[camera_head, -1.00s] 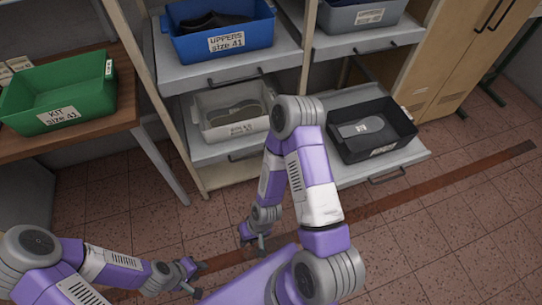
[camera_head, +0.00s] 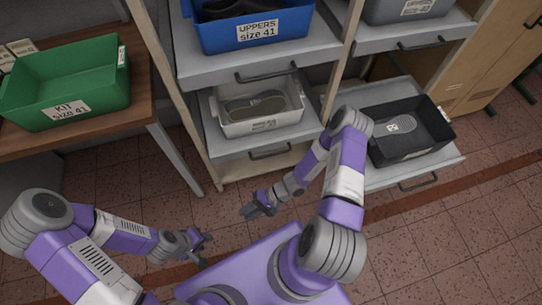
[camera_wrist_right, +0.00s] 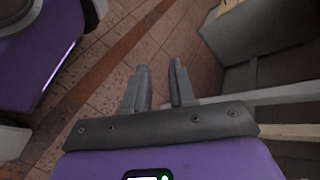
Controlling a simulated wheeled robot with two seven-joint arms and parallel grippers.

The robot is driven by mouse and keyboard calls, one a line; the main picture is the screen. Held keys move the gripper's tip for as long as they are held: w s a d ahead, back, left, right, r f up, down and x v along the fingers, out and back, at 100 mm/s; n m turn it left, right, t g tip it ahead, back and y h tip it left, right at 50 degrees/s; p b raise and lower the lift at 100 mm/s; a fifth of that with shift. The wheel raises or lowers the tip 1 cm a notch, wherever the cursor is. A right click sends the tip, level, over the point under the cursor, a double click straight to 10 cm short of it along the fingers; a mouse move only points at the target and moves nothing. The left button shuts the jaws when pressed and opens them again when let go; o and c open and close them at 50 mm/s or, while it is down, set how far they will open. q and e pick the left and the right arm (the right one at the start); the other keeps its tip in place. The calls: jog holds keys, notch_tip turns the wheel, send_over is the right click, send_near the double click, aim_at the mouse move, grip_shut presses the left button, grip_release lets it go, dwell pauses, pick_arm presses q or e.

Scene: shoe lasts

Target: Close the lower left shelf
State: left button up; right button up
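The lower left shelf (camera_head: 221,147) is a grey pull-out tray, slid forward from the rack, with a dark bar handle (camera_head: 269,153) on its front. A white bin (camera_head: 262,125) holding grey shoe-last shapes stands on it. My right gripper (camera_head: 250,212) is below and in front of this shelf, apart from its handle. In the right wrist view its two fingers (camera_wrist_right: 160,72) are spread with only floor between them. My left gripper (camera_head: 207,249) is further left and lower, over the floor, with its fingers apart and empty.
Above is an upper left shelf (camera_head: 205,70) with a blue bin (camera_head: 252,38). At right, a lower shelf (camera_head: 405,176) with a black bin (camera_head: 410,150) also sticks out. A table (camera_head: 104,143) with a green bin (camera_head: 70,85) stands left. Floor in front is clear.

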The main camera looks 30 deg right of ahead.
jog(key=w+d+f+m+t+h, duration=0.1)
jog(key=w+d+f+m+t, duration=0.1)
jog(key=w+d+m+t, duration=0.4)
jog(key=m+t+h+b, duration=0.2)
jog(key=t+h, duration=0.7)
send_near(271, 155)
jog(key=w, duration=0.5)
jog(key=w+f+b, duration=0.1)
jog(key=w, duration=0.1)
jog(key=w+a+f+b, duration=0.1)
jog(key=w, duration=0.2)
grip_shut()
